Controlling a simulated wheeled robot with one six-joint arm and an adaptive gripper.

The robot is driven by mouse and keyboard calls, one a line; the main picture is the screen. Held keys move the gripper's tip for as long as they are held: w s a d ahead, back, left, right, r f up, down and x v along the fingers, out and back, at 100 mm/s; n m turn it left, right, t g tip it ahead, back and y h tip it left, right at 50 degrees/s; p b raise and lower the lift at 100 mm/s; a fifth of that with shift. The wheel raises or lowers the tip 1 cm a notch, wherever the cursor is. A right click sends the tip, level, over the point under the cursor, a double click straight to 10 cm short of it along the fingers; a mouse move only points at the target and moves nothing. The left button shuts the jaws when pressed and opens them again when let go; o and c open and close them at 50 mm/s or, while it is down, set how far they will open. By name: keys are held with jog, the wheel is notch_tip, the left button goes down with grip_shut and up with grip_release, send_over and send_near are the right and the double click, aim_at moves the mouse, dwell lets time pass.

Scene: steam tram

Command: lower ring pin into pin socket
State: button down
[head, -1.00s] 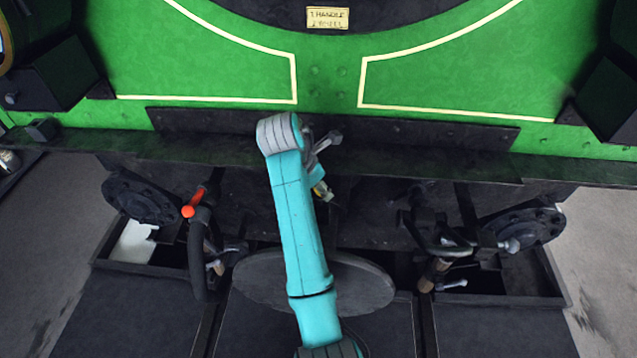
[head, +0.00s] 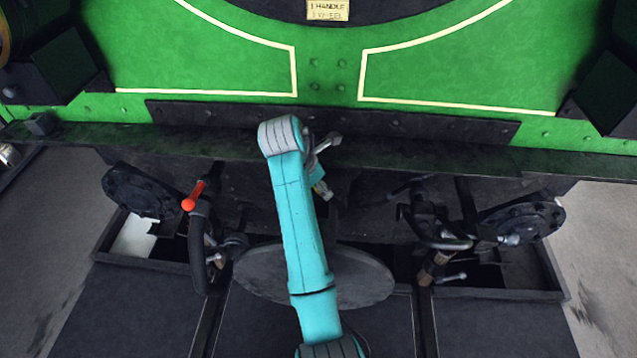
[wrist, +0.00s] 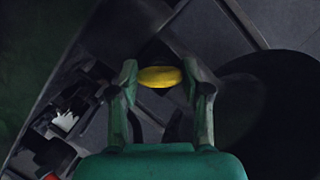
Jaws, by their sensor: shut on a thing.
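My gripper (wrist: 160,88) is shut on a yellow rounded piece, which I take to be the ring pin (wrist: 160,77), held between its two fingertips. The arm hides most of my gripper there. A dark shape lies behind the pin in the wrist view, but I cannot tell whether it is the pin socket or whether the pin touches it. The lower part of the pin is not visible.
A round dark plate (head: 255,277) lies below my arm. A black hose with a red-orange handle (head: 195,195) hangs at left, and another hose (head: 425,215) at right. Dark round buffers (head: 140,195) and (head: 525,222) stand at either side. A dark ledge (head: 420,150) runs above.

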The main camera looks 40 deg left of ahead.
jog(key=shift+c, duration=2.2)
grip_release()
jog(key=shift+r, duration=0.1)
